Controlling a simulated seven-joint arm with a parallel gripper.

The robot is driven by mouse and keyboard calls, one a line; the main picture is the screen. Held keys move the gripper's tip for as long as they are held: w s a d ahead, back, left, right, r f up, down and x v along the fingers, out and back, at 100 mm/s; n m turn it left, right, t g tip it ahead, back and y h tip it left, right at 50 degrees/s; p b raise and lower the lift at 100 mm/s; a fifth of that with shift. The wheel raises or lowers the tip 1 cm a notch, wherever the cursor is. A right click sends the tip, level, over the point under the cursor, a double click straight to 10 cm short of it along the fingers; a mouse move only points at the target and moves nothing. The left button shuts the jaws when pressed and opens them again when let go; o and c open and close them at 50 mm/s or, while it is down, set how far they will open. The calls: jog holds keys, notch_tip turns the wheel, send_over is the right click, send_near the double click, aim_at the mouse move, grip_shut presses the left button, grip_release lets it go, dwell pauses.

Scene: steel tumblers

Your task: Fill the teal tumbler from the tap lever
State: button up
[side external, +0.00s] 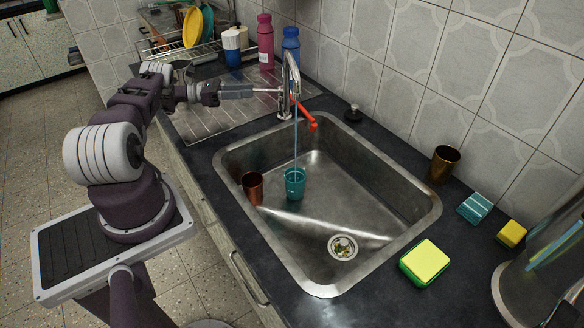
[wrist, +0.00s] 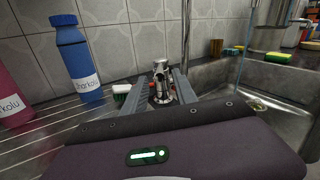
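The teal tumbler (side external: 295,184) stands upright in the sink. A thin stream of water (side external: 296,150) runs from the chrome tap (side external: 291,75) down into it; its fill level is too small to tell. The red tap lever (side external: 305,115) points toward the sink, at the right of the tap. My gripper (side external: 272,92) is left of the tap at about mid-height. In the wrist view, my gripper's fingers (wrist: 164,90) are apart, with chrome tap parts (wrist: 160,70) showing between and beyond them. The stream (wrist: 240,72) shows at the right there; the teal tumbler is hidden.
A copper tumbler (side external: 252,188) stands in the sink just left of the teal one. Pink (side external: 265,42) and blue (side external: 290,47) bottles stand behind the tap.

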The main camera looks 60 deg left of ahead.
jog(key=s+a+r+m+g+y, duration=0.2)
jog(key=a+r+m+g+y, duration=0.2)
jog(key=a+m, duration=0.35)
jog(key=m+t+y, duration=0.1)
jog(key=m+t, duration=0.5)
jog(key=m, duration=0.5)
send_near(264, 90)
jog(key=w, duration=0.3)
jog(key=shift+f, duration=0.3)
jog(key=shift+w+d+t, duration=0.15)
jog(key=shift+d+t, duration=0.05)
jog(key=shift+t, duration=0.1)
jog(key=x, duration=0.7)
jog(key=shift+f, duration=0.1)
jog(key=shift+a, duration=0.1)
grip_shut()
